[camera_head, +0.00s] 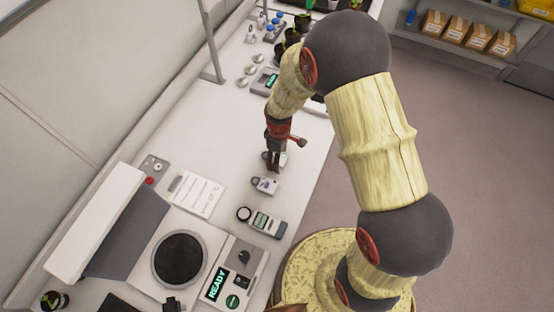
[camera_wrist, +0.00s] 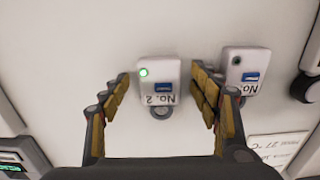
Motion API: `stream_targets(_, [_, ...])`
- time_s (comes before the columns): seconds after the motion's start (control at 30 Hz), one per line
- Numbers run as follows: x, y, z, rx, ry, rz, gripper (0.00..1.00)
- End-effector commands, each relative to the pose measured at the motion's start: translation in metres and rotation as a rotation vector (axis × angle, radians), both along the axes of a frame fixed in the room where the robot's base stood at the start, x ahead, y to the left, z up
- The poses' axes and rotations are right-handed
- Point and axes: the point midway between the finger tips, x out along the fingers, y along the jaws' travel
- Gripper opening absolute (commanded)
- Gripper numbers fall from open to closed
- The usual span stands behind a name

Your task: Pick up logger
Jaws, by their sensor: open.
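A small white logger marked No. 2 (camera_wrist: 158,78), with a lit green light and a blue patch, lies on the white bench between my open fingers in the wrist view. My gripper (camera_wrist: 160,74) has one finger on each side of it, with gaps visible on both sides. Whether the fingertips reach down to its level is unclear. A second white logger (camera_wrist: 241,62) lies just right of the right finger, which partly covers its label. In the head view my gripper (camera_head: 272,164) points down over the bench, partly hiding the No. 2 logger (camera_head: 282,159); the second logger (camera_head: 266,185) lies nearer.
A handheld meter (camera_head: 267,224), a paper sheet (camera_head: 198,194) and an instrument reading READY (camera_head: 216,284) stand nearer on the bench. A small display device (camera_head: 265,82), spoon-like items and potted plants lie farther along. The bench's right edge is close to the loggers.

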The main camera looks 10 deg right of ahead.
Motion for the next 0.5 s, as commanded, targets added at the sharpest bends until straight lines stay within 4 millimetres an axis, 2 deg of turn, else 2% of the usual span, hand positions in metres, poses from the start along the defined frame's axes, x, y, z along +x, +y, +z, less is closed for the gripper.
stream_targets(0.23, [0.0008, 0.0003, -0.0030, 0.001, -0.003, 0.000, 0.62])
stream_targets(0.5, [0.0007, 0.0002, -0.0028, 0.001, -0.003, -0.001, 0.47])
